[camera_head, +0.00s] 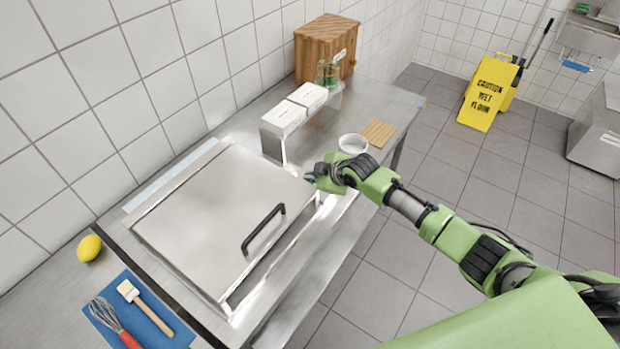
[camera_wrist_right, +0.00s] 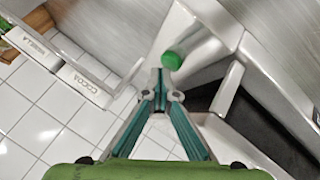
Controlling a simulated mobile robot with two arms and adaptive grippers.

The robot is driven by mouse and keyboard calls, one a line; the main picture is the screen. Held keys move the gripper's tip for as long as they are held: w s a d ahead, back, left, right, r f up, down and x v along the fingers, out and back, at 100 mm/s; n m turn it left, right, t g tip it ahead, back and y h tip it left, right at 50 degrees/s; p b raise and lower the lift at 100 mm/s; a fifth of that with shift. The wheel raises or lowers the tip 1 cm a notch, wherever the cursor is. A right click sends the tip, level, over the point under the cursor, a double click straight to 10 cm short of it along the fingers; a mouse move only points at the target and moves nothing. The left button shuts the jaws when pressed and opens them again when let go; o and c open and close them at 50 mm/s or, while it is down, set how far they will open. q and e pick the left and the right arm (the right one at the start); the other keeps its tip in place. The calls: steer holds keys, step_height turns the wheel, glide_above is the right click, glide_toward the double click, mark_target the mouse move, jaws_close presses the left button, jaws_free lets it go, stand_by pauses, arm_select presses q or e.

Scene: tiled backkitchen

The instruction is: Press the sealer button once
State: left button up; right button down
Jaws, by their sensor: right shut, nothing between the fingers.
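The sealer (camera_head: 215,215) is a wide steel box with a flat closed lid and a black handle (camera_head: 263,229). It stands on the steel table in the head view. A round green button (camera_wrist_right: 173,60) shows in the right wrist view on a pale metal part. My right gripper (camera_head: 311,177) is at the sealer's right corner and hides the button in the head view. In the right wrist view its teal fingers (camera_wrist_right: 159,78) are shut and empty, with their tips right beside the button. I cannot tell whether they touch it. My left gripper is in neither view.
Two white-lidded bins (camera_head: 296,107), a wooden box (camera_head: 326,48), a white bowl (camera_head: 352,144) and a wooden board (camera_head: 379,133) are beyond the gripper. A lemon (camera_head: 89,248) and a blue mat (camera_head: 165,336) with utensils are at left. A yellow floor sign (camera_head: 487,92) stands behind.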

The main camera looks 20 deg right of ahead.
steer(key=shift+w+r, duration=0.1)
steer(key=shift+r, duration=0.1)
steer(key=shift+r+p, duration=0.3)
step_height(320, 180, up, 4)
steer(key=p, duration=0.4)
steer(key=shift+r, duration=0.2)
steer(key=shift+f, duration=0.1)
stand_by(0.3)
